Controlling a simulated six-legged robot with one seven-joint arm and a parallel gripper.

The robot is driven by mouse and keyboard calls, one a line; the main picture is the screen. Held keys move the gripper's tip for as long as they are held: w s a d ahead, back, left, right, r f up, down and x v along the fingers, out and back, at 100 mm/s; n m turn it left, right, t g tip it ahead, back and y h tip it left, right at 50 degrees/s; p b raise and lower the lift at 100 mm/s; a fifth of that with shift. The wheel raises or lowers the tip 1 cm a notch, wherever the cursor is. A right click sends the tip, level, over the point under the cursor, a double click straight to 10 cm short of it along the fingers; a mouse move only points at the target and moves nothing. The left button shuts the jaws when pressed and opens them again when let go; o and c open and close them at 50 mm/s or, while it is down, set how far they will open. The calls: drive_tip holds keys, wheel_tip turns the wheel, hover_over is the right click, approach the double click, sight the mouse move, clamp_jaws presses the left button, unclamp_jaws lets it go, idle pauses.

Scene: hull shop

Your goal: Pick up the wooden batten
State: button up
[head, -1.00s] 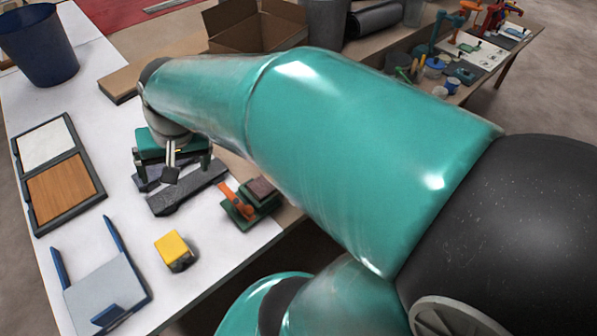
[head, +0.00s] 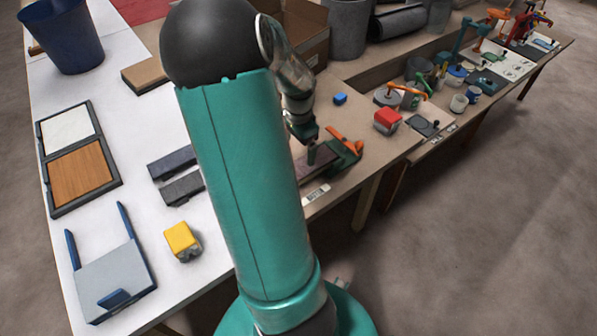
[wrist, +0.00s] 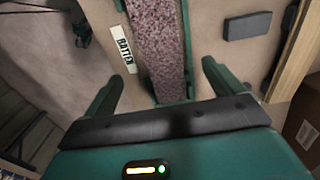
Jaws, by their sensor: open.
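A long speckled purple-brown bar (wrist: 157,45) lies in a green holder on the bench. A label reading "BATTEN" (wrist: 127,50) is beside it, so I take this bar as the wooden batten, though its grain looks more speckled than wooden. In the wrist view my gripper (wrist: 162,75) is open, with one finger on each side of the bar. I cannot tell how far above it the fingers are.
An orange-handled tool (head: 345,140) is close behind the bar. A red block (head: 388,121) and a blue block (head: 340,98) stand to the right. A dark grey block (wrist: 247,25) lies right of the bar in the wrist view. Two dark bars (head: 183,188) lie left of my arm.

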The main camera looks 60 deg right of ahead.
hover_over(299, 168)
drive_tip(key=f, duration=0.4)
drive_tip(key=shift+a+f, duration=0.2)
drive_tip(key=shift+f, duration=0.2)
drive_tip(key=f, duration=0.5)
drive_tip(key=shift+d, duration=0.25)
drive_tip(key=shift+c, duration=0.2)
drive_tip(key=c, duration=1.1)
